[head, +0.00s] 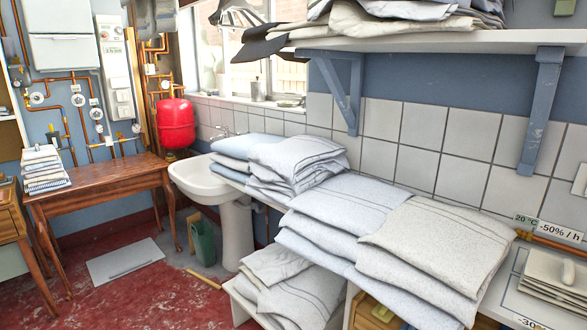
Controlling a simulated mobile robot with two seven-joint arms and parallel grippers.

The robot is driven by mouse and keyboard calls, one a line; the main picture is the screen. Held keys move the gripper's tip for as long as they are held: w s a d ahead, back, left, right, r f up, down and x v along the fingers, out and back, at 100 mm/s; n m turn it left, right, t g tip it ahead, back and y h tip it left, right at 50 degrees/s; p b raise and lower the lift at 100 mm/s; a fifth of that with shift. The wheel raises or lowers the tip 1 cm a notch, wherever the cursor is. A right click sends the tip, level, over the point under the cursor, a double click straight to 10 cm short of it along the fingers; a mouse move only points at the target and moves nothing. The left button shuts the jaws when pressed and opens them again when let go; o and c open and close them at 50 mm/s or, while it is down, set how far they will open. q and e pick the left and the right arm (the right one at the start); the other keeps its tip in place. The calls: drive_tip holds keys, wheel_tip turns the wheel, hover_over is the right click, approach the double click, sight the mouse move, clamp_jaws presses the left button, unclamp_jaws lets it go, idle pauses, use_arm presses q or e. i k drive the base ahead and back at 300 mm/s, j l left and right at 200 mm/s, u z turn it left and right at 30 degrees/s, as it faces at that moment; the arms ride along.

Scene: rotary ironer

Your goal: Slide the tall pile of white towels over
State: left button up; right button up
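Several piles of whitish folded towels show in the head view. On the counter, a light grey-white pile (297,165) stands beside the sink, with a flatter bluish pile (235,150) behind it to the left. Nearer, a pile with a pale blue-white top (345,203) touches a cream-white pile (437,240) on its right. A small striped pile (43,168) lies on the wooden table at the left. I cannot tell for certain which is the tall pile. Neither of my grippers is in view.
A white sink (207,181) stands left of the counter piles. Blue brackets (545,110) hold a loaded shelf (470,41) above them. More folded cloths (290,285) lie low beneath. A thin stack (555,275) is at the right edge. The wooden table (105,178) has free room right of its pile.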

sight(281, 171)
drive_tip(key=i+j+z, duration=0.1)
drive_tip(key=i+j, duration=0.15)
drive_tip(key=i+j+z, duration=0.1)
drive_tip(key=i+j, duration=0.15)
drive_tip(key=i+j+z, duration=0.1)
drive_tip(key=j, duration=0.35)
drive_tip(key=i+j+z, duration=0.1)
drive_tip(key=i+j, duration=0.2)
drive_tip(key=i+j+z, duration=0.1)
drive_tip(key=i+j, duration=0.15)
drive_tip(key=j, duration=0.15)
drive_tip(key=i+j+z, duration=0.1)
drive_tip(key=j, duration=0.3)
drive_tip(key=i+j+z, duration=0.1)
drive_tip(key=i+j, duration=0.15)
drive_tip(key=j, duration=0.15)
drive_tip(key=i+j+z, duration=0.1)
drive_tip(key=j, duration=0.3)
drive_tip(key=i, duration=0.05)
